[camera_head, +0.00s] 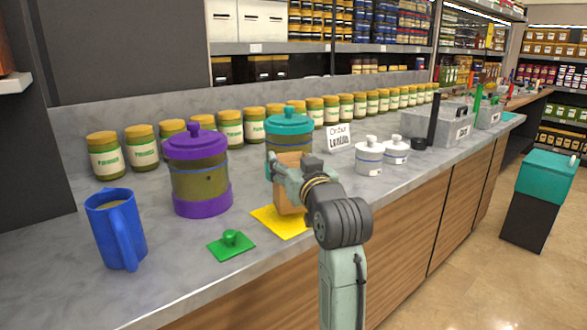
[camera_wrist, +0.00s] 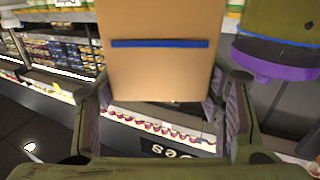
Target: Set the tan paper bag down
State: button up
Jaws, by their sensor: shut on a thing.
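The tan paper bag (camera_head: 289,199) is upright over the yellow mat (camera_head: 268,219) near the counter's front edge. I cannot tell whether its base touches the mat. My gripper (camera_head: 291,170) is shut on the bag from the front right and hides part of it. In the wrist view the bag (camera_wrist: 160,75) fills the space between the two fingers of my gripper (camera_wrist: 168,92), with a blue stripe across its face. The bag's top is cut off there.
A teal-lidded jar (camera_head: 289,127) stands close behind the bag. A purple-lidded jar (camera_head: 198,180), a green knobbed plate (camera_head: 231,244) and a blue mug (camera_head: 116,230) are to the left. White lidded pots (camera_head: 370,158) are to the right. Several yellow-lidded jars (camera_head: 231,130) line the back.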

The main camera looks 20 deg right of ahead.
jog(key=shift+f, duration=0.8)
jog(key=shift+f, duration=0.15)
jog(key=o, duration=1.1)
jog(key=shift+o, duration=0.2)
jog(key=s+b, duration=0.1)
jog(key=s, duration=1.1)
jog(key=shift+a+b, duration=0.25)
jog(key=shift+b, duration=0.15)
jog(key=shift+r, duration=0.2)
